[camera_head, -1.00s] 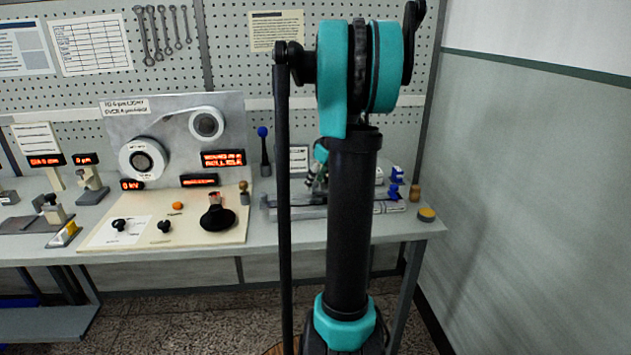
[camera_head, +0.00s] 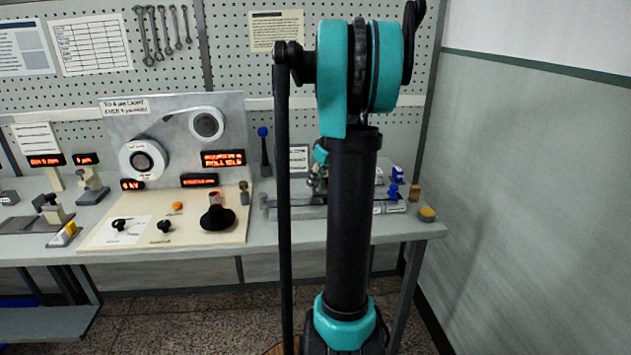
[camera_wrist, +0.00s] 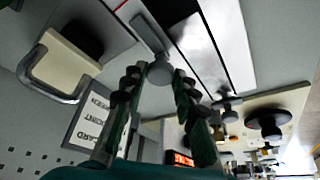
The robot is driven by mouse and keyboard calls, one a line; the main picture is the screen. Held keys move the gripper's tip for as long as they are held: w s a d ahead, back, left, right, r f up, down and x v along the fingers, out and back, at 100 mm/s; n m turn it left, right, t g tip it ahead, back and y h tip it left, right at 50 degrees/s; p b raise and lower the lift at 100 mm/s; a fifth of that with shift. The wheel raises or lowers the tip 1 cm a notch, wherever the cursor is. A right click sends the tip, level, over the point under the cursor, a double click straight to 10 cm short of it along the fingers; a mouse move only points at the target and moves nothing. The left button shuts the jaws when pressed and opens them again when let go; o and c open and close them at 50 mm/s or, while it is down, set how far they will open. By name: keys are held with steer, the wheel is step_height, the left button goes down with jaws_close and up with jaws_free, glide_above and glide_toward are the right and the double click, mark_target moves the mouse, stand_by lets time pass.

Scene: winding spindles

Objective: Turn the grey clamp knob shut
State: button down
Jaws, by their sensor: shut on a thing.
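The grey clamp knob (camera_wrist: 160,72) shows in the wrist view as a round grey end below a flat grey bar. It sits between the tips of my gripper (camera_wrist: 160,82), whose two dark ribbed fingers are closed on its sides. In the head view my own arm column hides the knob. Only a bit of my wrist (camera_head: 319,165) shows there, left of the column, above the grey fixture (camera_head: 300,212) on the bench. I cannot tell how far the knob is turned.
A winding panel with two rolls (camera_head: 142,160) and a cream control plate (camera_head: 110,243) with black knobs stands left of the arm. A blue-topped lever (camera_head: 263,145) stands behind. Small blue parts (camera_head: 395,190) and a yellow-topped button (camera_head: 427,214) lie to the right.

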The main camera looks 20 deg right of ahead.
steer(key=m, duration=0.2)
steer(key=m+h, duration=0.1)
steer(key=m, duration=0.1)
steer(key=shift+a+h, duration=0.2)
steer(key=shift+h, duration=0.1)
steer(key=m, duration=0.2)
steer(key=m+h, duration=0.1)
steer(key=m, duration=0.1)
steer(key=shift+a+m+h, duration=0.1)
steer(key=shift+m+h, duration=0.2)
steer(key=m, duration=0.2)
steer(key=m+h, duration=0.1)
steer(key=m, duration=0.1)
steer(key=shift+w+a+m+h, duration=0.1)
steer(key=shift+m+h, duration=0.2)
steer(key=m+g+h, duration=0.1)
steer(key=m, duration=0.3)
steer(key=shift+g, duration=0.3)
steer(key=shift+m, duration=0.3)
steer(key=c, duration=1.2)
jaws_free()
